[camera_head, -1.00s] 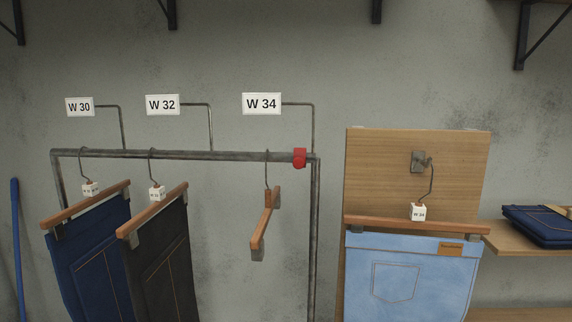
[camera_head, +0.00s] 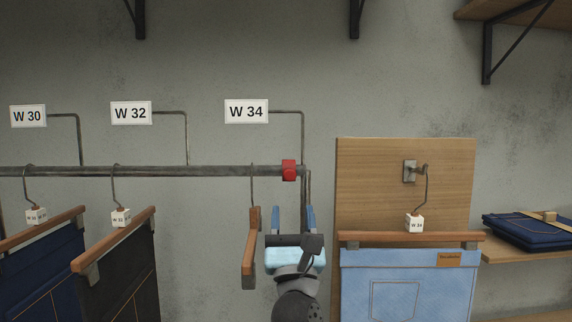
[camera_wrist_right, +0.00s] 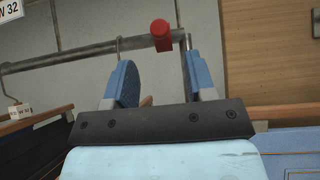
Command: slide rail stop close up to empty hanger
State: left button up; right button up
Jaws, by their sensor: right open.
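The red rail stop (camera_head: 289,170) sits on the metal rail (camera_head: 205,171) near its right end. In the right wrist view the stop (camera_wrist_right: 161,35) shows beyond and between my fingertips. The empty wooden hanger (camera_head: 250,248) hangs by its hook from the rail, just left of the stop, with a gap between them. My right gripper (camera_head: 290,217) is open and empty, fingers up, below the stop and right of the empty hanger. Its blue fingers (camera_wrist_right: 162,75) stand apart in the wrist view and do not touch the stop. My left gripper is not in view.
Dark jeans hang at W 30 (camera_head: 35,270) and W 32 (camera_head: 125,275). A wooden board (camera_head: 375,185) with light blue jeans (camera_head: 410,285) on a hook stands right of my gripper. Folded jeans (camera_head: 525,230) lie on a shelf at right.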

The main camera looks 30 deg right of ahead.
aim_at(290, 178)
jog(key=p+x, duration=0.4)
jog(key=x, duration=0.7)
jog(key=shift+w+r, duration=0.1)
jog(key=shift+w, duration=0.1)
jog(key=shift+c, duration=0.5)
